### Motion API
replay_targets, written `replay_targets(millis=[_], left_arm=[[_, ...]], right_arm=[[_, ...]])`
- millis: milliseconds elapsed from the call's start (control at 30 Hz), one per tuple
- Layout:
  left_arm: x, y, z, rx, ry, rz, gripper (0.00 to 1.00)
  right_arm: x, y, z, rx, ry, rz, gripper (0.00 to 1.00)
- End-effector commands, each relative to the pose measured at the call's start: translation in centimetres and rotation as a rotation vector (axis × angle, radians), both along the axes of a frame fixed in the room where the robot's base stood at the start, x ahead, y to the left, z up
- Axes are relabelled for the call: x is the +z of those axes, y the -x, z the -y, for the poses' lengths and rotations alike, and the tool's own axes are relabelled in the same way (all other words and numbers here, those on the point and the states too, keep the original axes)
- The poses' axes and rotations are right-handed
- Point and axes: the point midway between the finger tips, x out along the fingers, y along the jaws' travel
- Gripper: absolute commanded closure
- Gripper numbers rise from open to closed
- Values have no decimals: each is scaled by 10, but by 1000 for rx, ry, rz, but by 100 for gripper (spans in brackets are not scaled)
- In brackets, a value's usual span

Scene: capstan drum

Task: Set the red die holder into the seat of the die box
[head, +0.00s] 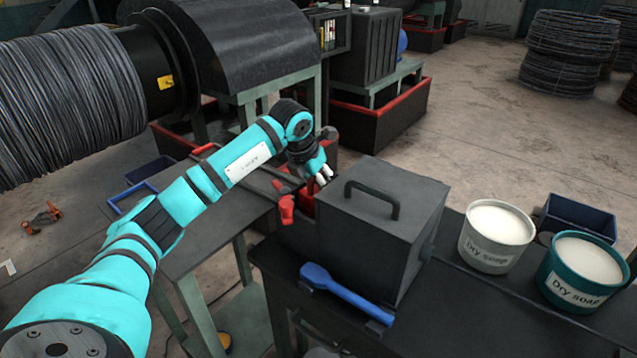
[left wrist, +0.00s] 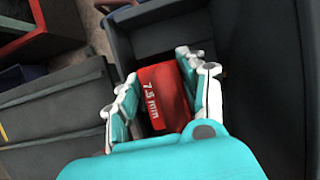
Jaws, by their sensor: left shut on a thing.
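The red die holder (left wrist: 165,97), marked "7.5 mm", is between the fingers of my left gripper (left wrist: 163,95) in the left wrist view, and the gripper is shut on it. Dark grey walls (left wrist: 262,60) stand around the holder at the top and right of that view, apparently the die box; its seat is hidden. In the head view my left gripper (head: 322,174) is pointed down behind the dark box with a handle (head: 375,235), which partly blocks the view there. I cannot tell whether the holder touches a seat. My right gripper is not in view.
A red fitting (head: 287,208) stands left of the box. A blue-handled tool (head: 345,294) lies in front. Two tubs of dry soap, white (head: 493,240) and teal (head: 577,275), and a dark blue bin (head: 578,217) are to the right. A wire drum (head: 65,105) is at left.

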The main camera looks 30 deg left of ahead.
Motion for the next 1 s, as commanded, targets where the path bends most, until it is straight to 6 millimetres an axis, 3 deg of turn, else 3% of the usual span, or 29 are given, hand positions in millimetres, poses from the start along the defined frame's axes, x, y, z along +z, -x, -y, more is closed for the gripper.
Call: replay_targets(millis=[67, 100, 267, 533, 633, 800, 1000], left_arm=[[-10, 4, -1, 7, 1, -23, 100], [-10, 4, -1, 7, 1, -23, 54], [-10, 4, -1, 7, -1, -22, 33], [-12, 5, -2, 7, -5, -27, 32], [-11, 5, -3, 7, -6, -26, 19], [-9, 4, -3, 6, -6, -23, 8], [-7, 4, -3, 5, -6, -19, 7]], right_arm=[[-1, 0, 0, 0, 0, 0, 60], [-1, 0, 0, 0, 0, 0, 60], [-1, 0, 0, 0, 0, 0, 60], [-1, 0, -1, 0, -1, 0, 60], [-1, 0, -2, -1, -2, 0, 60], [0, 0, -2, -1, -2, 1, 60], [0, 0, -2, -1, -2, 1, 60]])
